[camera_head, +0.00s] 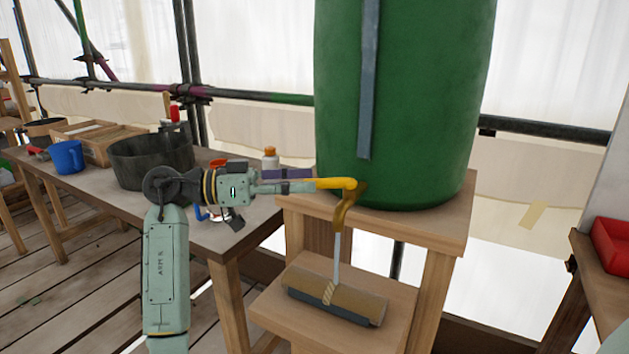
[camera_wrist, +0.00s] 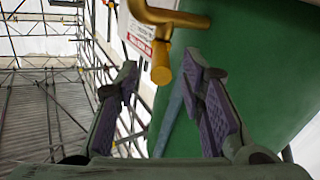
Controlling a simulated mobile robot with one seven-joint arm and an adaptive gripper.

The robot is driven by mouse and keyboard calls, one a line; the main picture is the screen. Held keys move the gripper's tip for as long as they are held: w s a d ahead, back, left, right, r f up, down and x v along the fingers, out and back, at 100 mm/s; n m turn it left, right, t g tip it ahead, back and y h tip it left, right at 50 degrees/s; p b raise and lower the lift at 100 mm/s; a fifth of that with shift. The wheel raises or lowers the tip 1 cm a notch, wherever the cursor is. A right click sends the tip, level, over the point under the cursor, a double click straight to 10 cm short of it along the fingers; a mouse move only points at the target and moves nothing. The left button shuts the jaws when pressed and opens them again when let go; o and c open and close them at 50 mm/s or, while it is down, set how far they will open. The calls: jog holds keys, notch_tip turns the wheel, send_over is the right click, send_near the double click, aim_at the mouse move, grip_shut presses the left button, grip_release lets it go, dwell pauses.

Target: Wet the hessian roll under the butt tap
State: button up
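The hessian roll (camera_head: 355,300) is a tan cylinder lying on a dark grey base on the lower shelf of the wooden stand. A pale stream (camera_head: 337,258) falls from the brass tap (camera_head: 345,210) onto the roll, where a light twisted band shows. The green butt (camera_head: 405,100) stands on the stand's top. The tap's yellow lever (camera_head: 335,183) points left toward my gripper (camera_head: 312,180). In the wrist view, my gripper (camera_wrist: 160,70) has its purple-padded fingers apart and empty. The brass tap (camera_wrist: 161,60) shows beyond and between the fingertips. The roll is not visible there.
A red tray (camera_head: 612,245) sits on a table at far right. Scaffold poles run behind.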

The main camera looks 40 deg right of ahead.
aim_at(343, 182)
jog(key=shift+x, duration=1.55)
jog(key=shift+w, duration=0.1)
grip_shut()
